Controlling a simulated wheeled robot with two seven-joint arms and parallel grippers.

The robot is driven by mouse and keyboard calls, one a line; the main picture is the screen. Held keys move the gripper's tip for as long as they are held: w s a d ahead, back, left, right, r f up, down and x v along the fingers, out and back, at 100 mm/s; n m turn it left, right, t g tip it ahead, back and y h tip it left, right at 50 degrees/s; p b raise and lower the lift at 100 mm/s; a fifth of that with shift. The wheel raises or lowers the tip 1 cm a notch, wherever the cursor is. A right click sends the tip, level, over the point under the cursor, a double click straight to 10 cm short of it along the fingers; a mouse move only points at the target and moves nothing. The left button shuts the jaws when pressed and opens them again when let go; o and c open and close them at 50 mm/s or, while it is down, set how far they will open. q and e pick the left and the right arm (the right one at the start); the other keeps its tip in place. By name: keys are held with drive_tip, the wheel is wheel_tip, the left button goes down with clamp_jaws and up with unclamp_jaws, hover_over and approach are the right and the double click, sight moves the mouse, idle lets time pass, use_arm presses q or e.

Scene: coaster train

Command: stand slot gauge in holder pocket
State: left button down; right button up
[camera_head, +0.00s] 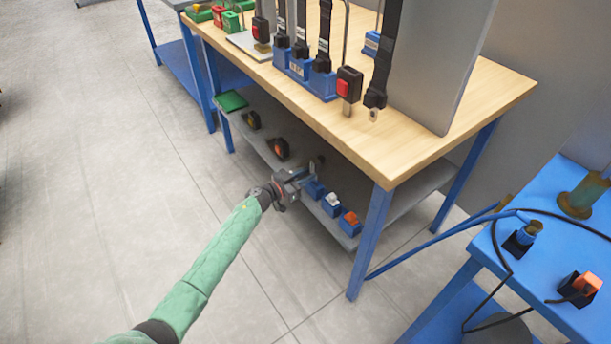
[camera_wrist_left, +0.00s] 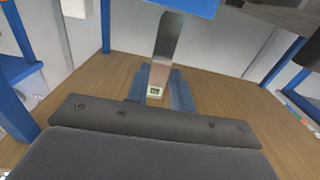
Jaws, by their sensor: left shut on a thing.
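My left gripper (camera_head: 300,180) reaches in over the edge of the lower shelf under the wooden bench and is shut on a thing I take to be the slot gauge. A small grey upright piece (camera_head: 319,164) shows just beyond its fingers. A blue block (camera_head: 314,189), probably the holder, sits right beside the gripper. In the left wrist view a flat silver strip (camera_wrist_left: 165,45) with a small pale label runs down between blue side pieces (camera_wrist_left: 181,92). The dark gripper body fills the foreground. Whether the gauge's end is in a pocket cannot be told. My right gripper is out of view.
The grey shelf (camera_head: 345,240) also bears blue blocks with white (camera_head: 332,203) and orange (camera_head: 350,222) tops, two dark items and a green tray (camera_head: 232,101). The bench top (camera_head: 400,150) overhangs the gripper. A bench leg (camera_head: 370,245) stands to the right. Floor in front is clear.

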use_arm(q)
drive_tip(key=shift+p, duration=0.45)
drive_tip(key=shift+f+b, duration=1.2)
drive_tip(key=shift+f, duration=1.05)
idle(0.5)
drive_tip(key=c, duration=1.1)
unclamp_jaws()
drive_tip(key=shift+v, duration=3.85)
drive_tip(key=shift+a, duration=0.1)
